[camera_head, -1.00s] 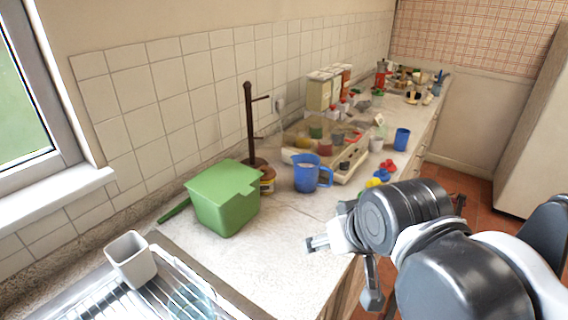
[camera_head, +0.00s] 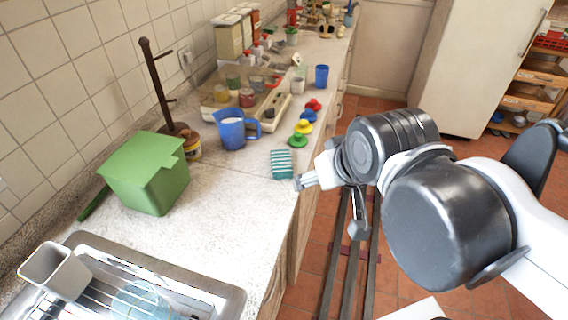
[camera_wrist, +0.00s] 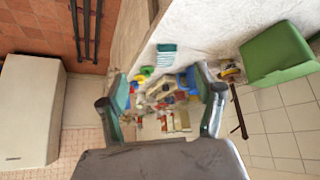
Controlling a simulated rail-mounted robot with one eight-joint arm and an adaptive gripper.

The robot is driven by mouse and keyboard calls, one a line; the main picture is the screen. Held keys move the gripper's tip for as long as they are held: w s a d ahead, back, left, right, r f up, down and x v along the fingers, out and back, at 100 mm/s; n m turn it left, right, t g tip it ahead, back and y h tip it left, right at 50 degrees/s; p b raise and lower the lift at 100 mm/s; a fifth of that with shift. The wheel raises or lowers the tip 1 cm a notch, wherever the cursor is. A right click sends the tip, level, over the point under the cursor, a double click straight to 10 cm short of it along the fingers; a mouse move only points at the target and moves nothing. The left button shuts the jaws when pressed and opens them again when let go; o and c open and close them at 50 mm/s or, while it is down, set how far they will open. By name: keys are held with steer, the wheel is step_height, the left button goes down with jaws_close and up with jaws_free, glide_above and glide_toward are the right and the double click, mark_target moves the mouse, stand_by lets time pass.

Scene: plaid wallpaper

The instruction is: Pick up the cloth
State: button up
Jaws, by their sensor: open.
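A teal and white striped cloth (camera_head: 281,163) lies flat near the front edge of the countertop, between the green box and the coloured knobbed pieces. It also shows in the wrist view (camera_wrist: 166,54), above the space between the fingers. My gripper (camera_head: 328,207) is beside the counter edge, to the right of the cloth and apart from it in the head view. In the wrist view my gripper (camera_wrist: 160,80) has its two fingers spread, with nothing held between them.
A green box (camera_head: 148,175), a blue jug (camera_head: 232,133) and a brown mug stand (camera_head: 160,88) are left of the cloth. Coloured knobbed pieces (camera_head: 303,126) sit just behind it. A sink with a rack (camera_head: 190,290) is in front.

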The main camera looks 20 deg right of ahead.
steer(key=shift+o, duration=0.5)
steer(key=o, duration=0.8)
steer(key=shift+c, duration=0.2)
